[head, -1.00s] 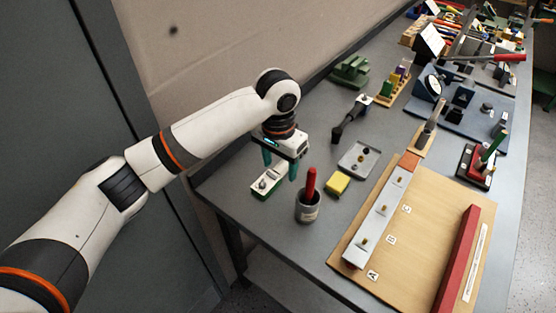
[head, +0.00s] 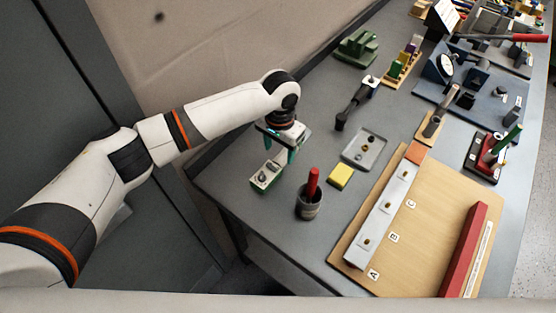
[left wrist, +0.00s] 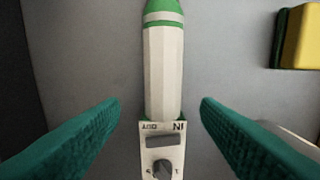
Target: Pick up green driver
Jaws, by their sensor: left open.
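The green driver, a white tool with green bands, stretches up the middle of the left wrist view (left wrist: 163,65). Its lower end there has a panel marked IN and OUT with a dark knob. In the head view its white-and-green knob end (head: 266,177) lies on the grey bench, and the rest is hidden under my left gripper. My left gripper (head: 280,150) is open and points down over the driver. In the left wrist view its teal fingers (left wrist: 160,105) stand either side of the driver, with gaps visible. My right gripper is not in view.
A grey cup (head: 309,203) holding a red-handled tool stands close by, right of the driver. A yellow block (head: 340,177), a metal tray (head: 365,149) and a dark tool (head: 357,103) lie farther right. A wooden board (head: 440,210) carries a lettered strip. The wall is behind.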

